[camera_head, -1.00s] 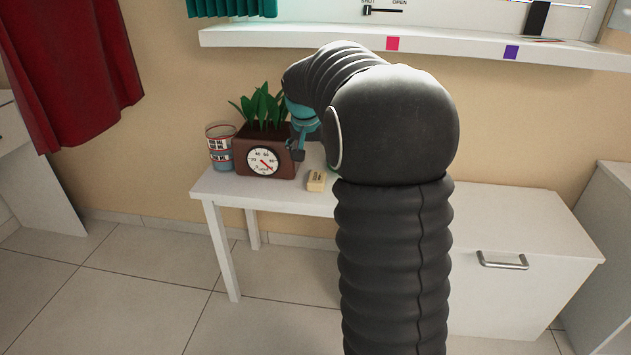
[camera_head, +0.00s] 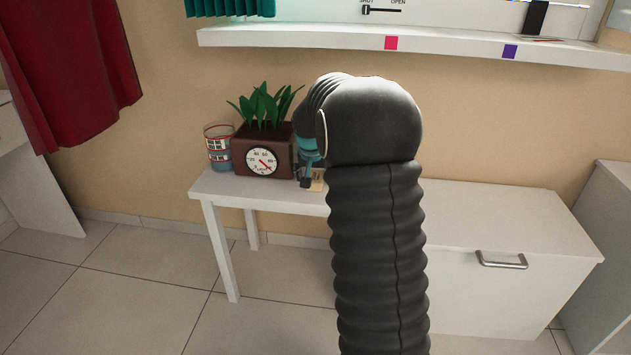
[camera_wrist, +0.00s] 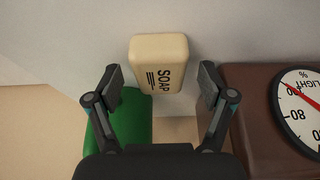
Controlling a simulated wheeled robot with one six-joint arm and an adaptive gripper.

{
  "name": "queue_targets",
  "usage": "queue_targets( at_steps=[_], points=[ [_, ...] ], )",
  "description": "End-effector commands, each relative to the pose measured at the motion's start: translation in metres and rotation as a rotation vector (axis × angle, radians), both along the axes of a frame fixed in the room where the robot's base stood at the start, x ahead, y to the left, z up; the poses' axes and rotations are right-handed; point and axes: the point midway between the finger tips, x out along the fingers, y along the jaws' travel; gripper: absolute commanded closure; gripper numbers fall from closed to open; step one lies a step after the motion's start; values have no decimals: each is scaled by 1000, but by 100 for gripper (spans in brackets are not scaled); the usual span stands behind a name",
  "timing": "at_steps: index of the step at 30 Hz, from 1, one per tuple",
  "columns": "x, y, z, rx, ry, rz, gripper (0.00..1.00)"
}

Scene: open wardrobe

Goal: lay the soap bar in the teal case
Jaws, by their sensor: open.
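The soap bar (camera_wrist: 160,63) is a cream block marked SOAP, lying on the white table top. In the head view the soap bar (camera_head: 317,184) is partly covered by my gripper. In the wrist view my gripper (camera_wrist: 162,82) is open, with its fingers on either side of the near end of the soap bar and a gap on each side. In the head view my gripper (camera_head: 308,182) is above the soap bar, partly hidden by my arm. I cannot make out a teal case in either current view.
A green object (camera_wrist: 130,122) is close to one finger in the wrist view. The white table (camera_head: 215,188) adjoins a cabinet (camera_head: 510,220).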

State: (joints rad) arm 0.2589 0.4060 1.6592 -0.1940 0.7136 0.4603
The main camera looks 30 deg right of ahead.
Motion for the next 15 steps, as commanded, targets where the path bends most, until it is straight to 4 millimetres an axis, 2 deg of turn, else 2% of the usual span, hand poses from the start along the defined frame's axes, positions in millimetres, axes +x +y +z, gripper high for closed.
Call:
queue_targets(
  at_steps=[5, 8, 13, 15],
  points=[
    [0, 0, 0, -1, -1, 0, 19],
    [0, 0, 0, -1, -1, 0, 39],
    [0, 0, 0, -1, -1, 0, 81],
    [0, 0, 0, -1, -1, 0, 91]
  ],
)
